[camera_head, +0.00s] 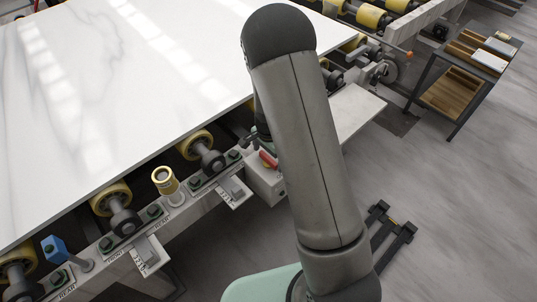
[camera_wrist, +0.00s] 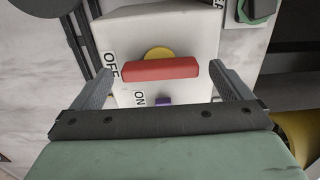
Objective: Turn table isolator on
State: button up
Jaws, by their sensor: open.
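The isolator is a white box (camera_wrist: 190,25) with a red bar handle (camera_wrist: 161,70) on a yellow disc (camera_wrist: 158,53). The handle lies across the wrist picture, its left end beside the OFF label (camera_wrist: 110,66). The ON label (camera_wrist: 139,98) is below it. My gripper (camera_wrist: 161,76) is open, one finger near each end of the handle, with no clear contact seen. In the head view the isolator box (camera_head: 264,182) and red handle (camera_head: 268,160) sit at the table edge, partly behind my arm, which hides most of the gripper.
A white stone slab (camera_head: 110,85) lies on the roller table. Yellow rollers (camera_head: 195,144) and labelled brackets (camera_head: 150,254) line its near edge. A purple part (camera_wrist: 163,100) shows below the handle. A shelf cart (camera_head: 460,85) stands at the upper right, with open floor before it.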

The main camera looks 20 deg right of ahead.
jog(key=shift+f, duration=0.1)
jog(key=c, duration=1)
